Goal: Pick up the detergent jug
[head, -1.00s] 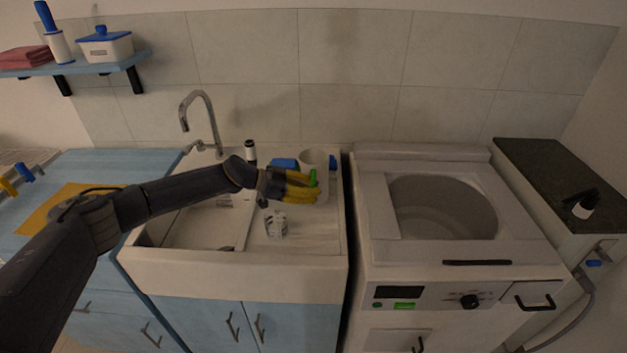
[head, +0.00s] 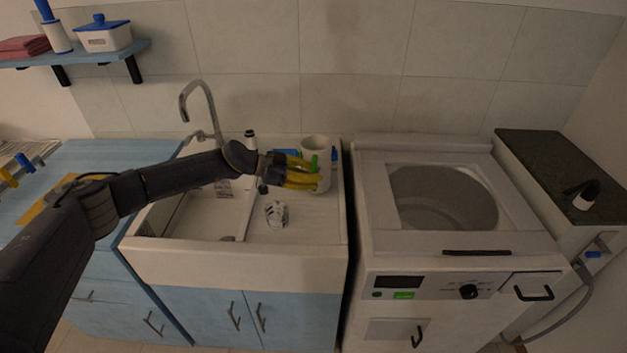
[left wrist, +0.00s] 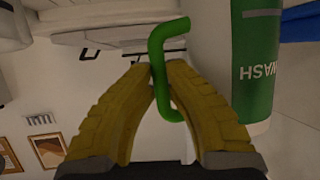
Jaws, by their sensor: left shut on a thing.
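The white detergent jug (head: 316,147) stands upright at the back right of the sink unit, with a green handle (head: 314,162) facing me. In the left wrist view its green label (left wrist: 255,65) with "WASH" lettering is at the right, and the green handle (left wrist: 157,70) runs between my fingers. My left gripper (head: 312,172), with yellow fingers, is shut on that handle; its fingertips also show in the left wrist view (left wrist: 165,80). The fingers hide part of the jug's lower front, so I cannot tell whether its base touches the surface. My right gripper is not in view.
A small patterned cup (head: 277,213) is in front of my left gripper. Blue items (head: 287,154) are behind it, and a dark-capped bottle (head: 250,140) stands by the faucet (head: 203,105). The washing machine (head: 370,215) is right of the sink.

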